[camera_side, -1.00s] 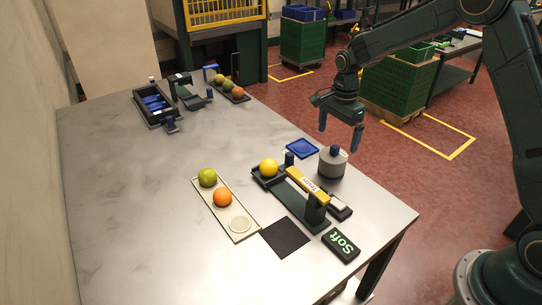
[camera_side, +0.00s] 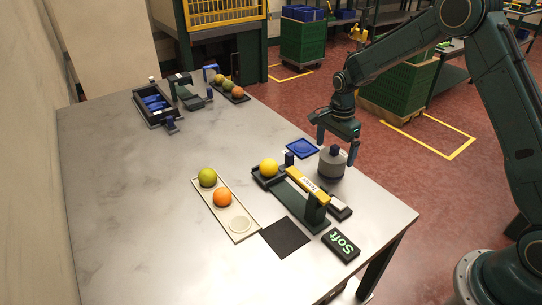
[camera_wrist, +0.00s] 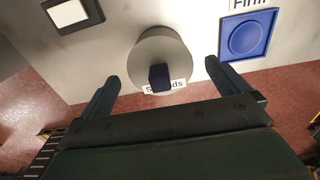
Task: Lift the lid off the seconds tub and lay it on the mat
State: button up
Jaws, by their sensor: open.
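The seconds tub (camera_side: 331,168) is a grey round tub near the table's right edge. Its grey lid (camera_side: 326,156) is on it, with a dark blue knob (camera_side: 334,150) on top. In the wrist view the lid (camera_wrist: 160,46) shows with its knob (camera_wrist: 160,77), and a label partly hidden by the knob. My gripper (camera_side: 336,149) is open above the tub, its fingers on either side of the lid. In the wrist view my gripper (camera_wrist: 168,85) is empty, with the knob between the fingers but apart from both.
A black-and-yellow stand (camera_side: 308,188) with a yellow fruit (camera_side: 268,167) is close to the tub. A beige tray (camera_side: 242,227) holds a green and an orange fruit.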

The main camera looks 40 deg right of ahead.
aim_at(335, 146)
jog(key=shift+s+f, duration=0.1)
grip_shut()
dwell(0.4)
notch_tip(335, 146, up, 20)
dwell(0.9)
dwell(0.4)
